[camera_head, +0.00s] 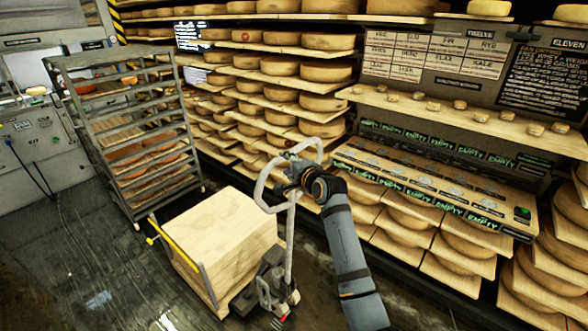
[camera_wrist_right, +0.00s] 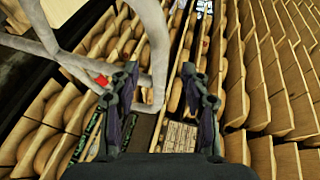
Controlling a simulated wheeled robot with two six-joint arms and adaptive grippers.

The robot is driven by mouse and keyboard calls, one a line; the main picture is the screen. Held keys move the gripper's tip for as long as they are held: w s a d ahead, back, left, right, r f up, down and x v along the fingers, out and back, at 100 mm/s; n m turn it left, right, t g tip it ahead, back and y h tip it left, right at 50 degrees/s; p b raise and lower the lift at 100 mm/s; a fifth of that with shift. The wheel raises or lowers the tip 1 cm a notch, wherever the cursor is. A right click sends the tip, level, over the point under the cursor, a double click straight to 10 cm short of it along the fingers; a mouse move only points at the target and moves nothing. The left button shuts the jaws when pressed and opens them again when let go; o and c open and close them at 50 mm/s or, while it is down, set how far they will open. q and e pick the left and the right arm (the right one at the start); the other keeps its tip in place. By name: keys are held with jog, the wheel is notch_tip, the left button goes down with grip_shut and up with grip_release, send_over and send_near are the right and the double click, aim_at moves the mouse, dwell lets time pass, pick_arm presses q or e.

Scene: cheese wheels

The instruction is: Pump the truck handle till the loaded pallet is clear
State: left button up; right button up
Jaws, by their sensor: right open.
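The pallet truck (camera_head: 268,283) stands on the floor with its pale grey loop handle (camera_head: 289,240) upright. A pale wooden block-like load (camera_head: 222,228) sits at its fork side; whether there is a gap under it cannot be told. My right gripper (camera_head: 287,181) is at the handle's loop, near its right side. In the right wrist view the fingers (camera_wrist_right: 161,82) are apart, and the handle (camera_wrist_right: 157,45) runs down close to the left finger, partly behind it. I cannot tell whether they touch. A small red part shows on the handle. My left gripper is out of view.
A wheeled rack (camera_head: 128,130) with trays stands behind the load to the left. Shelves of cheese wheels (camera_head: 325,70) line the back wall. A bench with "EMPTY" labels (camera_head: 440,190) is at right. The wet floor (camera_head: 90,270) at front left is clear.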

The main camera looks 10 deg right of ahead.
jog(key=v, duration=0.5)
jog(key=shift+w, duration=0.1)
dwell(0.9)
